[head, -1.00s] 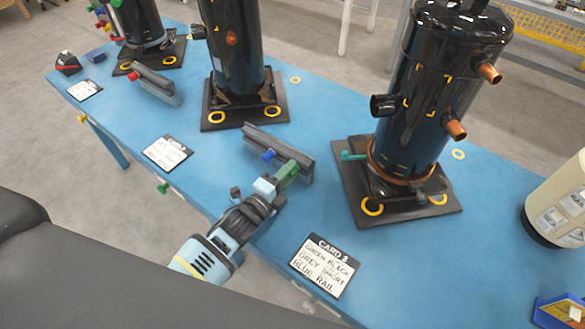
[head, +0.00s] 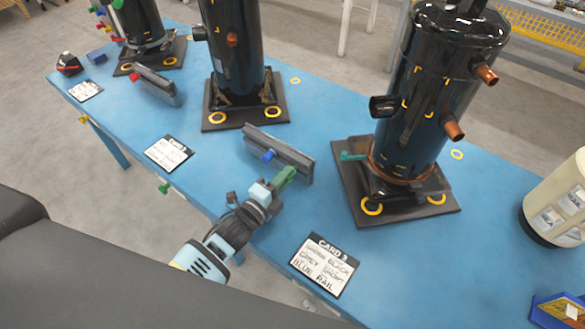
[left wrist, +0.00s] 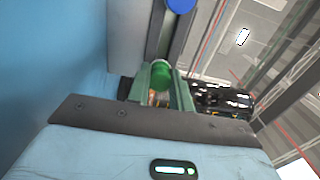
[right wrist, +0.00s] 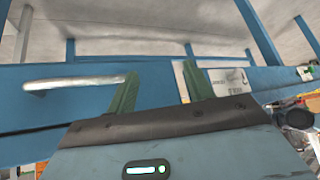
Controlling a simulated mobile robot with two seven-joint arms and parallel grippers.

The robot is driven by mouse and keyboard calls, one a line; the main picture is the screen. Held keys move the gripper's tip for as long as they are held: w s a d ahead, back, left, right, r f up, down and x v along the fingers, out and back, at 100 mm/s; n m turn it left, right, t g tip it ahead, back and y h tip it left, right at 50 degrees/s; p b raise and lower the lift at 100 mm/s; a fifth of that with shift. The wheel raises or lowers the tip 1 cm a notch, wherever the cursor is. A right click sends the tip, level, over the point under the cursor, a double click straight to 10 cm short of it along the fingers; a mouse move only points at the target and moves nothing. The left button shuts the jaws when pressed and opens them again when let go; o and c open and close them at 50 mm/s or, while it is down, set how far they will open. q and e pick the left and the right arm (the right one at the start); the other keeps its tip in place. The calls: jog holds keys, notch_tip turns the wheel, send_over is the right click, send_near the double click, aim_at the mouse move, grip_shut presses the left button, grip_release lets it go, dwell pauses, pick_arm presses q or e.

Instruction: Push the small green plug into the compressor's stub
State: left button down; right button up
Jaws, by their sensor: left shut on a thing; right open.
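The small green plug (left wrist: 161,70) shows in the left wrist view between the green fingers of my left gripper (left wrist: 161,92), which is shut on it. In the head view my left gripper (head: 285,178) is in front of the grey rail (head: 292,160), close to its right half; the plug cannot be told apart from the fingers there. The nearest black compressor (head: 425,125) stands upright to the right on a dark base plate. It has a black side stub (head: 382,106) and two copper stubs (head: 453,131). My right gripper (right wrist: 160,88) is open and empty in the right wrist view.
A blue knob (head: 269,156) sits on the rail. Card 3 (head: 324,265) lies near the front edge of the blue table (head: 330,215). Two more compressors (head: 238,50) stand to the left; a cream canister (head: 558,205) is at the right. Table between rail and base plate is clear.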

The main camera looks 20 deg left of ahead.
pick_arm(q)
jog(key=shift+p+v, duration=0.55)
jog(key=shift+v, duration=1.6)
pick_arm(e)
jog(key=shift+w+r, duration=0.5)
jog(key=shift+r, duration=0.4)
pick_arm(q)
jog(key=shift+r, duration=0.1)
pick_arm(e)
jog(key=shift+w, duration=0.1)
